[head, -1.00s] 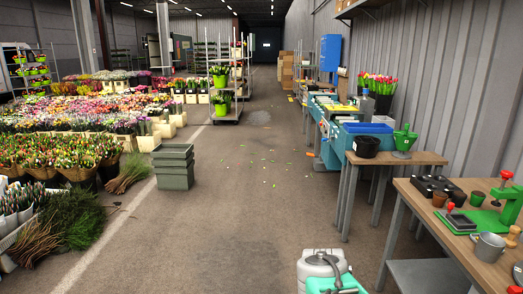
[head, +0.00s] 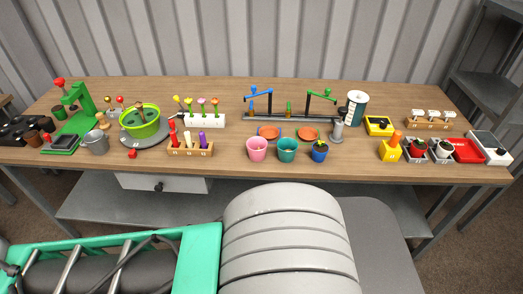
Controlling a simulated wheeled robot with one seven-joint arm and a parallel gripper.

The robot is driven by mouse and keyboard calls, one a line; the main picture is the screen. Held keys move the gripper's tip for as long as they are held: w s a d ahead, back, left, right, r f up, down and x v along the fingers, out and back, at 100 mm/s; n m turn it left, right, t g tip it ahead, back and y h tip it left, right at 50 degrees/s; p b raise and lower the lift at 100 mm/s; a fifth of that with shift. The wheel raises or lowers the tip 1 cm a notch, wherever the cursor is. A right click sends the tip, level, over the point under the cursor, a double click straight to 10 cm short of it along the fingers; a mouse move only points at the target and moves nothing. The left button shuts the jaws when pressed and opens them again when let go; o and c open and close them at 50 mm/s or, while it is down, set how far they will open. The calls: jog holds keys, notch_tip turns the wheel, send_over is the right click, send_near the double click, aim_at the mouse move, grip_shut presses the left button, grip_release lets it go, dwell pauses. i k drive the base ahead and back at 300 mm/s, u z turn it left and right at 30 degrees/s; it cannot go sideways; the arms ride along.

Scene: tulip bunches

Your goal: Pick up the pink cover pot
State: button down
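The pink cover pot (head: 257,151) stands upright near the front edge of the wooden workbench (head: 360,165), a little left of a teal pot (head: 287,152). The two pots stand apart by a small gap. The pink pot's front is unobstructed, and nothing is seen sticking out of it. My gripper is not in view.
A small blue pot with a plant (head: 320,153) stands right of the teal pot. Orange dishes (head: 308,134) lie behind. A numbered wooden block with pegs (head: 190,150) is to the left, a yellow pot (head: 390,151) to the right. Bare wood lies between.

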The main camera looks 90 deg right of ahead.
aim_at(253, 143)
jog(key=z, duration=4.35)
jog(key=k, duration=1.45)
jog(key=u, duration=1.65)
jog(key=i, duration=1.2)
